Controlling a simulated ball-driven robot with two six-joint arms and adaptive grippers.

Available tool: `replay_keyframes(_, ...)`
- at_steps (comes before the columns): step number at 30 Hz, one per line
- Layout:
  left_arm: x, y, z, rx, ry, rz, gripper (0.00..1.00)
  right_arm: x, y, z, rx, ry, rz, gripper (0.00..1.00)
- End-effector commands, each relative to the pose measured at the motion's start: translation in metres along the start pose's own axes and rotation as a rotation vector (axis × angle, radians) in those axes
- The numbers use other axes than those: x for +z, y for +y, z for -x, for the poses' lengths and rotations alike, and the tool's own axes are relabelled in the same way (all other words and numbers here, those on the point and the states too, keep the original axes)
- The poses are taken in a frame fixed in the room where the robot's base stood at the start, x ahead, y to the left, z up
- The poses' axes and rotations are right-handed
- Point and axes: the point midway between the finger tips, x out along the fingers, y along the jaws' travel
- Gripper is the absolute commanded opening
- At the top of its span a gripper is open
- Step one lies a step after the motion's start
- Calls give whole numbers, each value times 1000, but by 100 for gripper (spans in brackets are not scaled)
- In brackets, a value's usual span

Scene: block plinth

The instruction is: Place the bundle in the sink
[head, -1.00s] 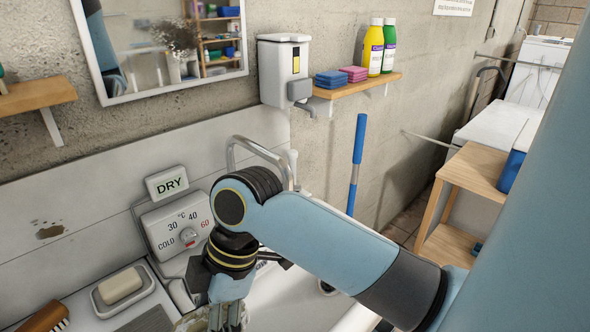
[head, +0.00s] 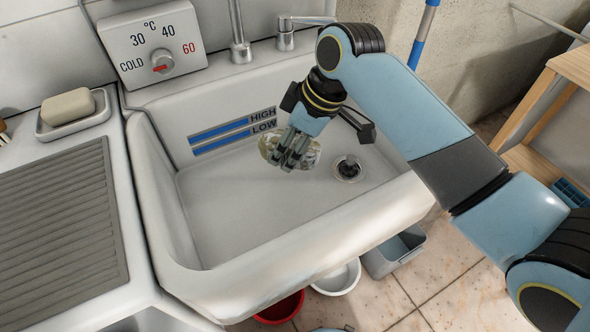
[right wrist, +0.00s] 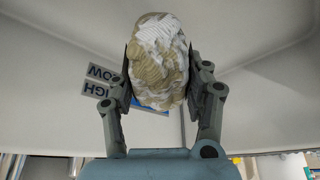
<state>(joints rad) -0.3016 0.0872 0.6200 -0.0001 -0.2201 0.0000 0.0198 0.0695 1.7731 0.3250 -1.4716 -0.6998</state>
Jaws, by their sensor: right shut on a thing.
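The bundle (head: 308,153) is a crumpled, pale tan and white lump; it fills the upper middle of the right wrist view (right wrist: 158,60). My right gripper (head: 292,158) is shut on it, with a finger on each side. The gripper hides part of the bundle in the head view. It holds the bundle over the basin of the white sink (head: 230,215), near the HIGH and LOW marks. Whether the bundle touches the sink floor I cannot tell. My left gripper is not in view.
A drain (head: 348,169) is right of the bundle. A tap (head: 238,45) and a temperature dial box (head: 152,45) stand behind the sink. A soap dish (head: 72,125) and ribbed drainboard (head: 55,235) lie left. A red bowl (head: 280,308), white bowl (head: 338,279) and grey bin (head: 395,252) stand below.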

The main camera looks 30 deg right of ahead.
Motion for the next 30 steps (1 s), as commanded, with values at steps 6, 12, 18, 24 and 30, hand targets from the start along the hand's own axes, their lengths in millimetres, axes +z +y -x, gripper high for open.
replay_keyframes(6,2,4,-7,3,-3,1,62,14,0,-32,-1,-1,0,12)
replay_keyframes(12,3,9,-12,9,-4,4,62,22,0,-51,-1,-1,-1,12)
replay_keyframes(18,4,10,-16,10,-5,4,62,29,0,-69,0,1,1,12)
replay_keyframes(24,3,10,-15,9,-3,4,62,28,0,-68,0,1,1,12)
replay_keyframes(30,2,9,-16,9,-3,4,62,30,0,-70,0,0,1,64)
